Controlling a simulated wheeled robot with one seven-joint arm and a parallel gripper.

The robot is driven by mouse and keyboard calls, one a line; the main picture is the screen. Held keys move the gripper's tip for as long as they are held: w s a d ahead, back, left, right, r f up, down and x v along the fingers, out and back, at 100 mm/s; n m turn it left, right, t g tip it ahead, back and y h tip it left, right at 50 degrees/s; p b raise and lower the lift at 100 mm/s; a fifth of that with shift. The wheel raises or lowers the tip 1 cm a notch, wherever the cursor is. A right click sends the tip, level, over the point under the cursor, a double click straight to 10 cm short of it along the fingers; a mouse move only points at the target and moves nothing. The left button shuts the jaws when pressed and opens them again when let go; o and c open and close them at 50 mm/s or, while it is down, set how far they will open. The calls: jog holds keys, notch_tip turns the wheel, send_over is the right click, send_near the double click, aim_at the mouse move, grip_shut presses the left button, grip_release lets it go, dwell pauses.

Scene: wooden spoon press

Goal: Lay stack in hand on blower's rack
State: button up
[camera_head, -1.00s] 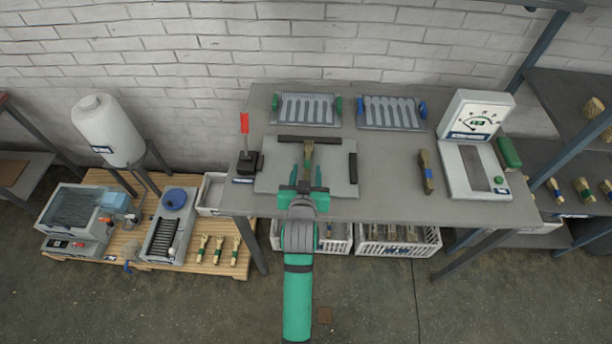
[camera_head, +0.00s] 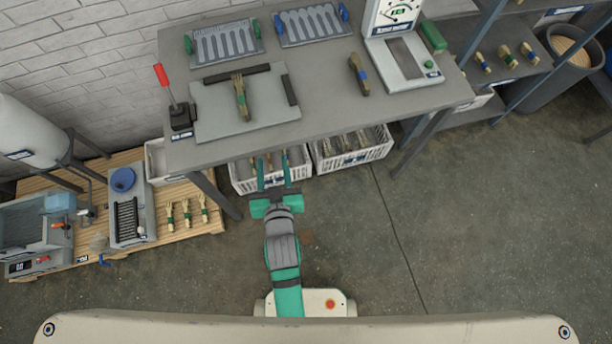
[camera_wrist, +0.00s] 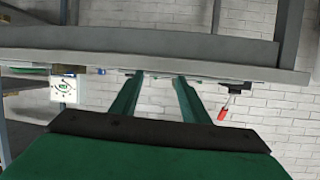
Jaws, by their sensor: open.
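A stack of wooden spoons with a green band (camera_head: 241,97) lies on the grey plate (camera_head: 215,118) on the workbench, against a dark bar. My gripper (camera_head: 274,172) is open and empty, in front of the bench and apart from the stack. Its two green fingers also show in the wrist view (camera_wrist: 157,90), with nothing between them. On the pallet at lower left stands a grey unit with a dark slatted rack (camera_head: 128,218) and a blue round cap. I cannot read which machine is the blower.
A red-handled lever (camera_head: 161,76) stands left of the plate. A blue-banded stack (camera_head: 358,74) lies right of it. Slotted trays (camera_head: 224,45) are at the back, a scale (camera_head: 402,62) at right. White crates (camera_head: 350,148) sit below; several bundles (camera_head: 187,212) lie on the pallet.

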jog(key=s+d+r+h, duration=0.1)
jog(key=s+d, duration=0.3)
jog(key=s, duration=0.6)
jog(key=s+d+r+m+t+h, duration=0.1)
jog(key=s+d+r, duration=0.2)
jog(key=s, duration=0.8)
jog(key=shift+s+d, duration=0.15)
jog(key=shift+d, duration=0.85)
jog(key=shift+s+d+r, duration=0.15)
jog(key=shift+s+r, duration=0.25)
jog(key=shift+c, duration=1.4)
jog(key=shift+s, duration=0.1)
